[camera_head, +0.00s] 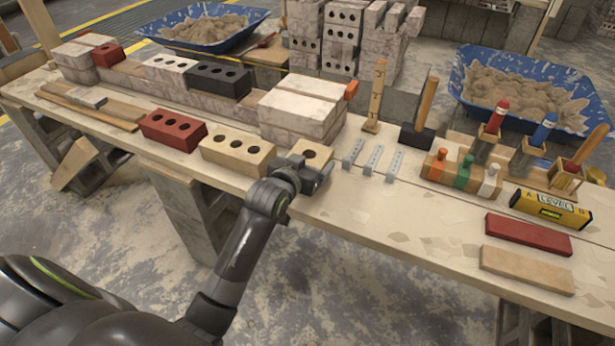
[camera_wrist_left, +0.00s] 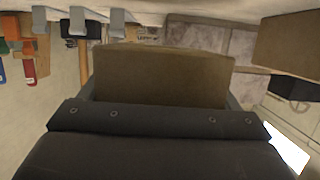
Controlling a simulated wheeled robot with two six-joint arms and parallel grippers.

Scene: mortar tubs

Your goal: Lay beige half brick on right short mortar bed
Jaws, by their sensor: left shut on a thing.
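The beige half brick (camera_head: 312,152), with a dark hole in its top, is at the front edge of the bench, just right of a beige three-hole brick (camera_head: 238,149). My left gripper (camera_head: 312,176) is shut on it from the near side. The half brick also fills the middle of the left wrist view (camera_wrist_left: 160,75), between the gripper's fingers. I cannot tell whether it touches the bench. The low brick wall (camera_head: 240,104) runs along the back of the bench. I cannot clearly pick out the right short mortar bed. My right gripper is not in view.
Pale blocks (camera_head: 300,108) stand behind the half brick. A black brick (camera_head: 218,78) and a white brick (camera_head: 170,68) lie on the wall. A red brick (camera_head: 173,130) is at left. Metal ties (camera_head: 373,160) lie at right.

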